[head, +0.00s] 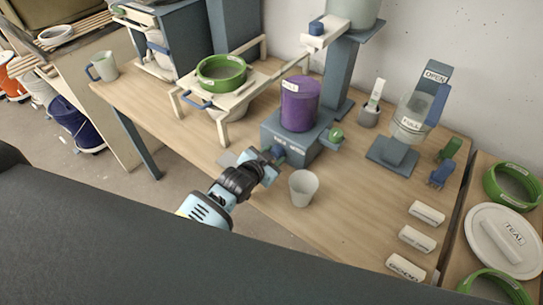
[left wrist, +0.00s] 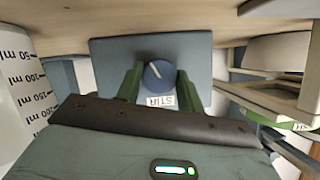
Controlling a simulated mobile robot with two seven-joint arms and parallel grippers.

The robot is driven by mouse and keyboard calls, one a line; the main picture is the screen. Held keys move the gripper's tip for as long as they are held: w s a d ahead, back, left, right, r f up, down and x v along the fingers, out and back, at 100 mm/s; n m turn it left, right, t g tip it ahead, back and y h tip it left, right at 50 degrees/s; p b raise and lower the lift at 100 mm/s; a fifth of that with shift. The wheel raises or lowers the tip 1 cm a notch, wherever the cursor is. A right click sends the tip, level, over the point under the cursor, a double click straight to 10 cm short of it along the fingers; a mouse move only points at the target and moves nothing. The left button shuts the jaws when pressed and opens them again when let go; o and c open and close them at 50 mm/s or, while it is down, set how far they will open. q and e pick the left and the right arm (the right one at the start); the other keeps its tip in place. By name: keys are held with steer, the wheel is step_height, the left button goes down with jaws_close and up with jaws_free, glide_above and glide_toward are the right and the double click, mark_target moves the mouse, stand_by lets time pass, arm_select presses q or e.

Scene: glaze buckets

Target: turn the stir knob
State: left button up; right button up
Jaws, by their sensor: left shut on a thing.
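The stir knob (head: 279,151) is a round blue dial with a white pointer line on the front of a grey-blue mixer box (head: 299,153). In the left wrist view the knob (left wrist: 157,75) faces me, with a white STIR label (left wrist: 160,101) beside it. My left gripper (head: 270,157) is at the front of the box. Its two green fingers (left wrist: 158,86) stand on either side of the knob, shut on it. A purple bucket (head: 299,104) stands on top of the box. My right gripper is not in view.
A white cup (head: 303,187) stands close to the left gripper, and a measuring cup (left wrist: 22,95) shows at the wrist view's left edge. A wooden stand with a green ring (head: 221,72) is left of the mixer. The table front left (head: 175,125) is clear.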

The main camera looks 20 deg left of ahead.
arm_select(q)
steer(key=shift+d+m+t+y, duration=0.1)
steer(key=shift+m+t+y, duration=0.4)
steer(key=shift+m, duration=0.6)
steer(key=shift+y, duration=0.3)
steer(key=o, duration=1)
steer(key=shift+s, duration=0.1)
steer(key=shift+v, duration=3.85)
